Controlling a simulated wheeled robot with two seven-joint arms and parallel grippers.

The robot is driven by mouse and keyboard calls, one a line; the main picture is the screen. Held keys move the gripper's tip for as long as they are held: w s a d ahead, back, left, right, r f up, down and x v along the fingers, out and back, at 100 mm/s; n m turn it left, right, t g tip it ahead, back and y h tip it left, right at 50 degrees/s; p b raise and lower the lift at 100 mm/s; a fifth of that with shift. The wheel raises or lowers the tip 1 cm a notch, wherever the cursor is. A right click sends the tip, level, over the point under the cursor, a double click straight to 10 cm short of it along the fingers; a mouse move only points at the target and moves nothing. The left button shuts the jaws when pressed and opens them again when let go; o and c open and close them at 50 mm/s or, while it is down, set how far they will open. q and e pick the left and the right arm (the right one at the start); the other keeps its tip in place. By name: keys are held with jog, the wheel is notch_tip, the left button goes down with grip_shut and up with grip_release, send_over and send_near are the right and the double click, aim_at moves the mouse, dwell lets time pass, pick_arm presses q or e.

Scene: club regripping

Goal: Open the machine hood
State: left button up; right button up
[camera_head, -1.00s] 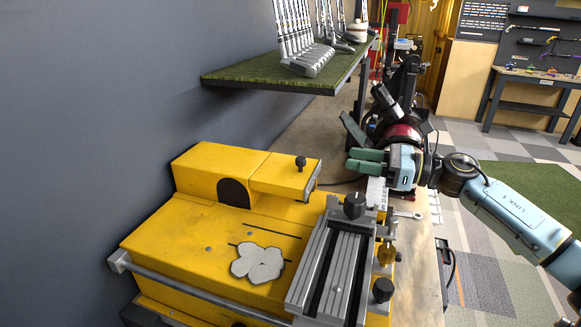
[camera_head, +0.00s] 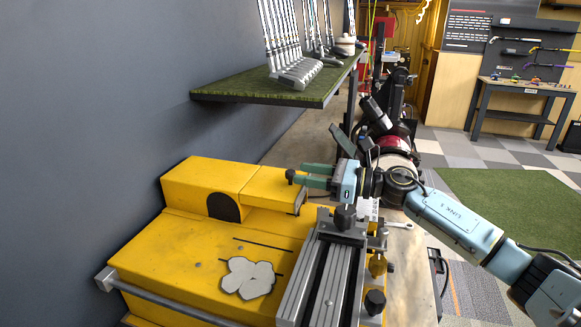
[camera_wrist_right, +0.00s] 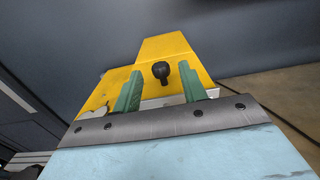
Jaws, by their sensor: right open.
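The yellow machine (camera_head: 170,250) stands on the left against the wall. Its hood (camera_head: 258,185) is the raised yellow box on top and lies flat. A black knob (camera_head: 290,175) sits on the hood's right end; it also shows in the right wrist view (camera_wrist_right: 161,71). My right gripper (camera_head: 304,175) comes in from the right, its green fingers at the knob. In the right wrist view its open fingers (camera_wrist_right: 158,88) stand either side of the knob's line, with the knob between and a little beyond them. I cannot tell whether they touch it. My left gripper is not in view.
A grey clamp rail (camera_head: 325,270) with black knobs runs along the machine's right side. A grey bar (camera_head: 165,298) runs along its front. A turf-covered shelf (camera_head: 235,92) with golf clubs hangs above and behind.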

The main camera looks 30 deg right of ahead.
aim_at(290, 171)
jog(key=shift+p+x, duration=0.6)
jog(key=shift+x, duration=1.65)
grip_shut()
